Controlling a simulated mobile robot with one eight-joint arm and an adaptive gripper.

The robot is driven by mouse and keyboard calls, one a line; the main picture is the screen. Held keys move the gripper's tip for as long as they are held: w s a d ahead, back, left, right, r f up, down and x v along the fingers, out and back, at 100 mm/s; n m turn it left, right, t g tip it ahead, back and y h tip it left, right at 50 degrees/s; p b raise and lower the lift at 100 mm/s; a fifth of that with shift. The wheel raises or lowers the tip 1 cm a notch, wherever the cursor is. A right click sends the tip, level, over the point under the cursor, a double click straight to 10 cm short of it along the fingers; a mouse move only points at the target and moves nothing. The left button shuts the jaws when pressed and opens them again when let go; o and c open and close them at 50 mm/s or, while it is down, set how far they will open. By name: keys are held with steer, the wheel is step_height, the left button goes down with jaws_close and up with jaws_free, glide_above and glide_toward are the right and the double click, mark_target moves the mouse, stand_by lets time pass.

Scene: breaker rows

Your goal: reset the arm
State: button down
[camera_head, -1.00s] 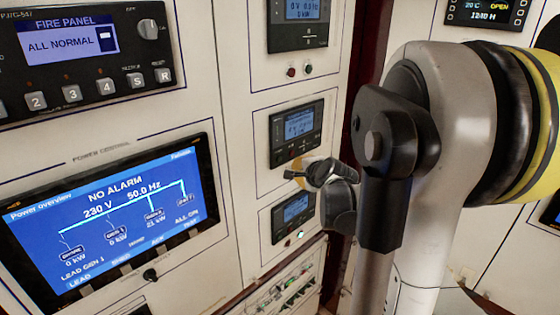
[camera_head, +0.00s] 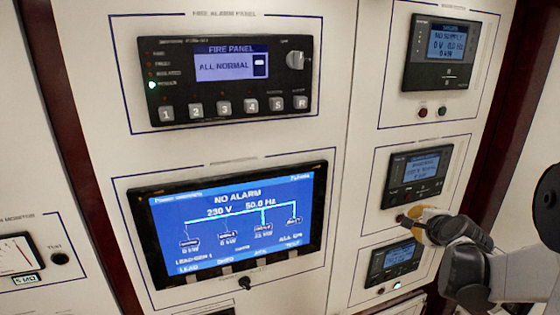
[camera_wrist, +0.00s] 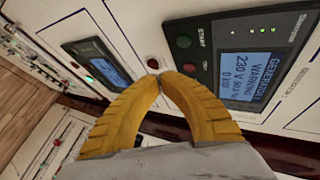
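My gripper (camera_head: 408,219) is at the right of the head view, in front of the panel wall between the middle and lower generator displays. In the wrist view, its two yellow fingers (camera_wrist: 157,80) curve together and their tips meet, with nothing visible held between them. A red button (camera_wrist: 153,63) shows just beyond the tips. I cannot tell whether the tips touch the panel. My grey wrist (camera_head: 465,262) and part of my arm show at the right edge.
The fire panel (camera_head: 230,75) reads ALL NORMAL. The power display (camera_head: 235,222) below reads NO ALARM. Generator displays (camera_head: 415,177) stand close around my gripper, with another (camera_head: 395,261) below and one (camera_head: 450,52) above. A gauge (camera_head: 15,254) is at far left.

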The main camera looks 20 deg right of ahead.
steer(key=s+a+f+n+g+y+b, duration=0.1)
steer(key=s+a+f+n+y+b, duration=0.1)
steer(key=a+f+n+b, duration=0.5)
steer(key=s+a+f+n+y+b, duration=0.1)
steer(key=a+f+n+b, duration=0.2)
steer(key=a+f+b, duration=0.75)
steer(key=s+a+f+n+g+y+b, duration=0.1)
steer(key=s+a+f+n+g+b, duration=0.2)
steer(key=s+a+f+n+b, duration=0.9)
steer(key=s+a+f+b, duration=0.3)
steer(key=a+f+b, duration=0.1)
steer(key=a+f, duration=0.1)
steer(key=shift+a+y, duration=0.25)
steer(key=shift+y, duration=0.05)
stand_by(3.1)
